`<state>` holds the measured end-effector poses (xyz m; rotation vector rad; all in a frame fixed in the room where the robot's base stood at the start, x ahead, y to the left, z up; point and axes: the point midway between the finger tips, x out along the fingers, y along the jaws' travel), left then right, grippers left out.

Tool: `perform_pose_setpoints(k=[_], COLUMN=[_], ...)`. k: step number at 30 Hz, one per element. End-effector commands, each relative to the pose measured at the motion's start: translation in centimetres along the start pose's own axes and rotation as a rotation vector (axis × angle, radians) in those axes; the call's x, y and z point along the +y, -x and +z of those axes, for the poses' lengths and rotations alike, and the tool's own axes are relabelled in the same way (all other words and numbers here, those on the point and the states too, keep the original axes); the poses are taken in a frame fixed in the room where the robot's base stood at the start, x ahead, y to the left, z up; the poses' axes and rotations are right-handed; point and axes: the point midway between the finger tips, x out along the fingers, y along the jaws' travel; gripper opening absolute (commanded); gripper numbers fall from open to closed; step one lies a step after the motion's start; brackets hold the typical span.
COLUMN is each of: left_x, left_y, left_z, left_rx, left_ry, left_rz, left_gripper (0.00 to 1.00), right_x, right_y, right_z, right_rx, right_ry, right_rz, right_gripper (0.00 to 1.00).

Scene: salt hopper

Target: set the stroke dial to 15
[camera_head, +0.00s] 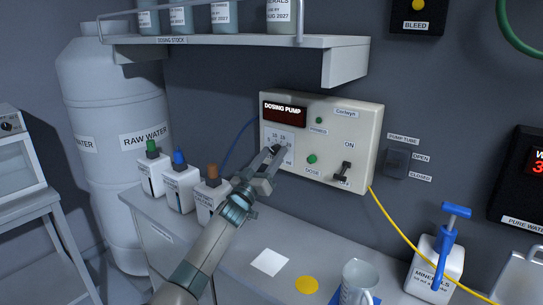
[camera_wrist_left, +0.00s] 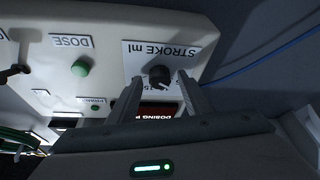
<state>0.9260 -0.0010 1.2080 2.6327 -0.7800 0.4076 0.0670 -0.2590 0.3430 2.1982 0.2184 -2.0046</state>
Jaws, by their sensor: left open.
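The dosing pump (camera_head: 366,126) is a pale box on the wall, with a dark display labelled DOSING PUMP. Its stroke dial shows in the left wrist view as a small black knob (camera_wrist_left: 159,76) on a white plate marked STROKE ml (camera_wrist_left: 190,52). My left gripper (camera_head: 274,152) is in front of the dial and hides it in the head view. In the left wrist view the open fingers (camera_wrist_left: 160,97) point at the knob, one to each side; I cannot tell whether they touch it. The dial's setting is not readable. My right gripper is not in view.
The pump has a green DOSE button (camera_head: 311,159) and an ON/OFF lever (camera_head: 343,172). Bottles with green, blue and orange caps (camera_head: 180,185) stand left of my arm. A shelf (camera_head: 240,42) overhangs above. A yellow cable (camera_head: 400,232) runs down right.

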Motion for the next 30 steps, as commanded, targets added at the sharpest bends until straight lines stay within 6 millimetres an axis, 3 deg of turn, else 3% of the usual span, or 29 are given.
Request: perform_pose_setpoints(k=[5, 10, 20, 30], left_x=[0.0, 0.0, -0.1, -0.4], left_y=[0.0, 0.0, 0.1, 0.2], left_z=[0.0, 0.0, 0.1, 0.3], left_rx=[0.000, 0.000, -0.001, -0.002], left_ry=[0.000, 0.000, -0.019, -0.155], left_rz=[0.000, 0.000, 0.007, 0.061], left_gripper=[0.45, 0.04, 0.04, 0.04], right_x=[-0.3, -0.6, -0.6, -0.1], right_y=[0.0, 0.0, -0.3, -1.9], right_z=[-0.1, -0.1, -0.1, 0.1], right_rx=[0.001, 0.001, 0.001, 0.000], right_ry=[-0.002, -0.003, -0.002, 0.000], right_rz=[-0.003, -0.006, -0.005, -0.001], right_gripper=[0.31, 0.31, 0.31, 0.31])
